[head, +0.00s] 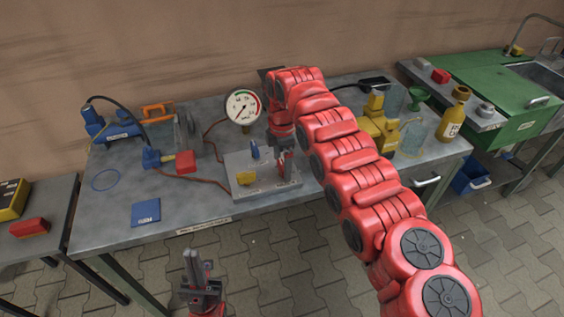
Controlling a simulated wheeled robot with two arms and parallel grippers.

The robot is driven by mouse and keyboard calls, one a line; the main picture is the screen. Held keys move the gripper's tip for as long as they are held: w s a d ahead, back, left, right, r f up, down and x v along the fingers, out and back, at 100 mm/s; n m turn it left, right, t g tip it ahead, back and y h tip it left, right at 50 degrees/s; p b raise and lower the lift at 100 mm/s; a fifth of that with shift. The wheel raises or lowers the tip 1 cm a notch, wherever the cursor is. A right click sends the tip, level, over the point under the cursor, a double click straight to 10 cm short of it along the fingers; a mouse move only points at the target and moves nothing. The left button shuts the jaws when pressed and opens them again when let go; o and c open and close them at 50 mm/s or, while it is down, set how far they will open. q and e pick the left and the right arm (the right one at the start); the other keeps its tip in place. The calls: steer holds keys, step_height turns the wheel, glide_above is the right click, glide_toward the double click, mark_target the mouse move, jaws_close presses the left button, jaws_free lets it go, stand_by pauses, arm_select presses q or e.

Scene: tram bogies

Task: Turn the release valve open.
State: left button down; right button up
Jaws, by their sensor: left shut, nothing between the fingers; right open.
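A grey valve block (262,187) sits on the workbench with a small blue handle (255,152) standing at its back and a yellow part (246,178) at its front left. I cannot tell for sure which of these is the release valve. My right gripper (284,165) points down over the right side of the block, to the right of the blue handle; it is open. Its fingertips are small here and partly hide that side of the block. My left gripper (191,264) is shut and empty, in front of the bench and away from the block.
A round pressure gauge (242,106) stands behind the block. A blue pump (112,124), a red box (186,162) and hoses are to the left. A yellow device (377,125) and a yellow bottle (453,118) are to the right. The bench's front left is mostly clear around a blue booklet (146,212).

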steer(key=r, duration=0.4)
steer(key=r+p, duration=0.1)
steer(key=r, duration=0.3)
steer(key=shift+a+r, duration=0.2)
steer(key=shift+r, duration=0.2)
step_height(320, 180, up, 7)
steer(key=p, duration=0.7)
glide_above(281, 165)
steer(key=shift+d+r+p, duration=0.15)
steer(key=shift+r+p, duration=0.35)
steer(key=shift+r, duration=0.3)
steer(key=shift+f, duration=0.1)
